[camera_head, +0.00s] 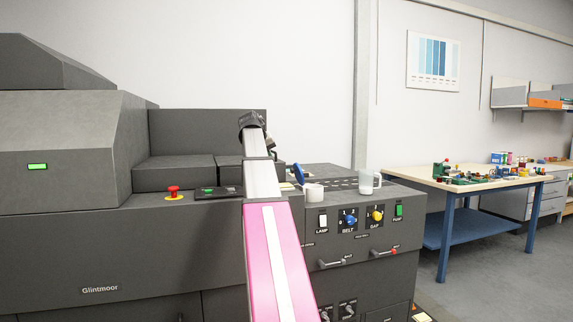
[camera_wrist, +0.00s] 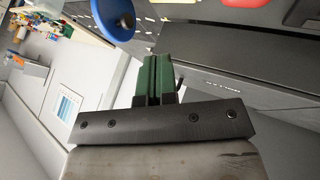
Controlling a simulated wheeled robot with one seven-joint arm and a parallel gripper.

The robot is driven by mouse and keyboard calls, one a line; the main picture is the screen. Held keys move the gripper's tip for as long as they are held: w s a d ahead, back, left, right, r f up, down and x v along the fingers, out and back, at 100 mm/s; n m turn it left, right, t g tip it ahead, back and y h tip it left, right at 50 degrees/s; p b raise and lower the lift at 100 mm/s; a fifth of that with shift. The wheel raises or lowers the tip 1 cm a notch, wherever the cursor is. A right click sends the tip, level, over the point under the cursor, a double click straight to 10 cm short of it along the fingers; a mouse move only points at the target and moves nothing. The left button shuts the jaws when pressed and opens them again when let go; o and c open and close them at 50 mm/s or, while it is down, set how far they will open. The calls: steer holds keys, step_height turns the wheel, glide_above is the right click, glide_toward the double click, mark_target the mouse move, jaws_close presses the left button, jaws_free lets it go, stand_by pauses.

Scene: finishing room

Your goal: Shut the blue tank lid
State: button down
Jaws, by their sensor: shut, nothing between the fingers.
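The blue tank lid (camera_head: 298,174) stands raised, tilted up on the dark machine top, seen nearly edge-on in the head view. It shows as a round blue disc at the top of the wrist view (camera_wrist: 104,14), cut by the frame edge. My gripper (camera_wrist: 157,62) has green fingers closed together with nothing between them. The lid lies beyond the fingertips and to their left in the wrist view, apart from them. In the head view my gripper (camera_head: 275,154) is partly hidden behind my wrist, just left of and above the lid. The tank opening is not clearly visible.
A white mug (camera_head: 314,193) stands close to the lid. A clear jug (camera_head: 369,183) stands further right on the machine top. A red stop button (camera_head: 173,191) is at left. Control knobs (camera_head: 349,221) line the machine front. A cluttered workbench (camera_head: 462,186) stands at right.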

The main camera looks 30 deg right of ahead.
mark_target(296, 175)
steer(key=x, duration=0.9)
steer(key=d, duration=0.3)
steer(key=shift+s+r, duration=0.15)
steer(key=shift+s, duration=0.15)
steer(key=shift+s+d+r, duration=0.1)
steer(key=shift+s+d, duration=0.1)
steer(key=shift+d, duration=0.3)
steer(key=shift+w, duration=0.1)
